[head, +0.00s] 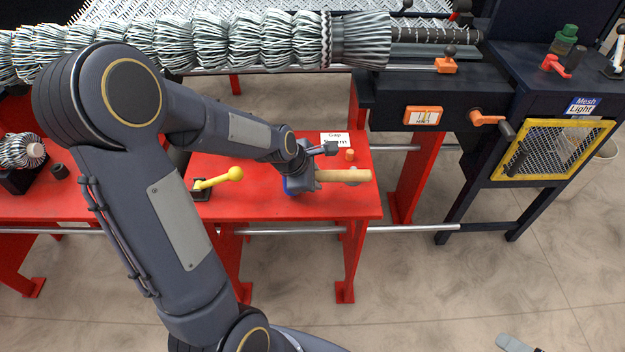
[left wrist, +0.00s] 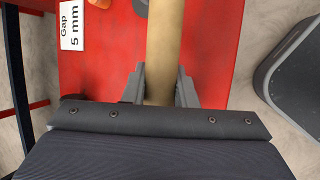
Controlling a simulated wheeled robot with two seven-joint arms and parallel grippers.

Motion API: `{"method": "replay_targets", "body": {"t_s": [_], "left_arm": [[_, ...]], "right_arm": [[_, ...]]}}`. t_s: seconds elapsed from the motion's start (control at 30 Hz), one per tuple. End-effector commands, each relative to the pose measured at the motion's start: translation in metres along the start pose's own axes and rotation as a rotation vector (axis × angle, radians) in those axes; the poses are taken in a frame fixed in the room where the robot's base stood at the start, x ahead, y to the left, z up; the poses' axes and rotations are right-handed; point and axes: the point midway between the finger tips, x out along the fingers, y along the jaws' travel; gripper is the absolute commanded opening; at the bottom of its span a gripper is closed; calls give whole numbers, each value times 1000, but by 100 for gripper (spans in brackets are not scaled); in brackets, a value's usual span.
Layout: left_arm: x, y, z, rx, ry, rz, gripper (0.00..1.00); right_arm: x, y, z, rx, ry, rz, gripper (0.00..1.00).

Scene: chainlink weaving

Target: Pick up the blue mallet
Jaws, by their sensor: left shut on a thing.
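The blue mallet lies over the red bench (head: 250,208), its tan handle (head: 345,175) pointing right in the head view. A little of its blue head (head: 289,187) shows beside my gripper; the rest is hidden behind it. My left gripper (head: 312,178) is shut on the mallet's handle. In the left wrist view the handle (left wrist: 165,45) runs up between the two grey fingers (left wrist: 160,88). I cannot tell whether the mallet touches the bench. My right gripper is not in view.
A yellow-knobbed lever (head: 220,178) stands left of the gripper. A "Gap 5 mm" card (left wrist: 71,26) and an orange knob (head: 350,155) are close by the handle. The weaving machine with its wire roll (head: 230,42) runs behind.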

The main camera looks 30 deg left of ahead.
Motion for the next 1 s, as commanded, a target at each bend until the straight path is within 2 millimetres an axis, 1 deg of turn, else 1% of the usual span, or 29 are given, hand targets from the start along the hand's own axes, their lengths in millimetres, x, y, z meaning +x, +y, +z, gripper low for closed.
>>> {"method": "replay_targets", "body": {"t_s": [0.03,0.07,0.2,0.3,0.37,0.4,0.5,0.6,0.7,0.8,1.0], "left_arm": [[-15,8,7,4,-4,8,0],[-22,8,2,-2,-2,10,0],[-66,9,-8,-2,-2,12,0],[-94,9,-17,-3,-2,10,0],[-105,3,-29,-7,0,10,0],[-113,1,-35,-6,0,10,0],[-131,-4,-48,-4,0,9,0],[-145,-8,-58,-3,0,6,0],[-154,-11,-65,-1,-1,4,0],[-160,-12,-69,0,-1,4,0],[-162,-13,-70,1,-1,2,0]], "right_arm": [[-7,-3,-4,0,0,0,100],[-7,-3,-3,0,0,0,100],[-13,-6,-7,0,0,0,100],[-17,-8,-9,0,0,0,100],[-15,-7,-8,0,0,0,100],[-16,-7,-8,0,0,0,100],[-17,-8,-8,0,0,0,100],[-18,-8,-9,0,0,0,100],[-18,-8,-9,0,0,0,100],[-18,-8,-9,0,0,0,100],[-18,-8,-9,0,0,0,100]]}}
